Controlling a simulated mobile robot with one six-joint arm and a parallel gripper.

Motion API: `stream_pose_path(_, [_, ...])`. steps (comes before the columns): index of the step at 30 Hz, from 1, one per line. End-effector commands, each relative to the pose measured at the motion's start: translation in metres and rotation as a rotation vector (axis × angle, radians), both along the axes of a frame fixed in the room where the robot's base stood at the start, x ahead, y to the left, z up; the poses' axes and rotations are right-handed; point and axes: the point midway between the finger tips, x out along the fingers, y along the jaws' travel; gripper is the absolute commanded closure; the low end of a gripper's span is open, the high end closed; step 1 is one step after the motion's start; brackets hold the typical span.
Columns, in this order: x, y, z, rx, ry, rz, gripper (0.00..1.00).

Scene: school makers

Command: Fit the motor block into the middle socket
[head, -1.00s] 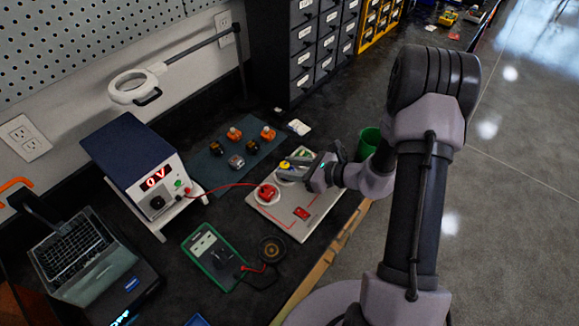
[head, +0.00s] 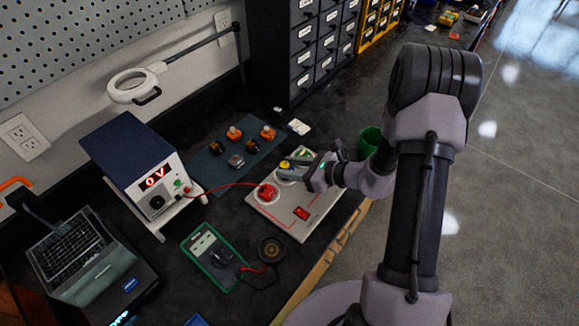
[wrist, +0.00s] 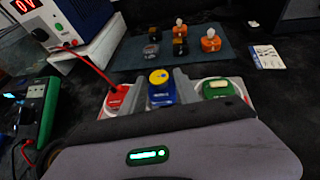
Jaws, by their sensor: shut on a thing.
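The motor block, blue with a yellow round top (wrist: 161,88), stands between the fingers of my gripper (wrist: 162,92), which is shut on it. Its yellow top also shows in the head view (head: 284,165). It is in the middle, between the red block (wrist: 118,97) on the left and the green block (wrist: 216,88) on the right, over the pale socket board (head: 270,212). My gripper also shows at the far end of the board in the head view (head: 297,170). The middle socket is hidden under the block and fingers, so I cannot tell how deep the block sits.
A red lead runs from the power supply (head: 139,165), reading 0 V, to the red block. Orange and dark parts stand on a dark mat (head: 213,172) behind. A green multimeter (head: 203,243) lies at left. A green cup (head: 369,141) stands close to my gripper.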

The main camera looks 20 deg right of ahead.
Motion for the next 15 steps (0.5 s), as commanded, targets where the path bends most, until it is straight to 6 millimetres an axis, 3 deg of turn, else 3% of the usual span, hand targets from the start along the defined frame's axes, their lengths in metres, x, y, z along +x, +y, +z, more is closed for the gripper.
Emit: stream_pose_path(15, [0.0001,0.0,-0.0105,0.0,0.0,0.0,1.0])
